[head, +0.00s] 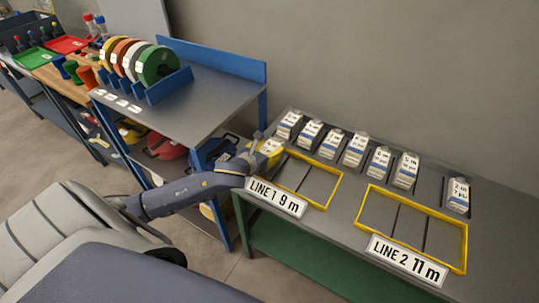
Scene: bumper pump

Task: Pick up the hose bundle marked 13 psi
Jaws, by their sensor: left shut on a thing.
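My left gripper (257,153) is at the left end of the grey bench, by the back left corner of the LINE 1 frame. It is shut on a small pale pack (272,147), whose label I cannot read. Similar white packs with blue bands stand in a row along the back of the bench, such as the leftmost one (290,123) and the rightmost one (458,195). Their small labels are too blurred for me to tell which is marked 13 psi. There is a gap in the row left of the rightmost pack. My right gripper is out of view.
The yellow LINE 1 9 m frame (340,189) and LINE 2 11 m frame (464,248) lie empty on the bench, with signs in front. A blue-edged cart (207,103) with colored reels (157,65) stands at the left. A wall is behind.

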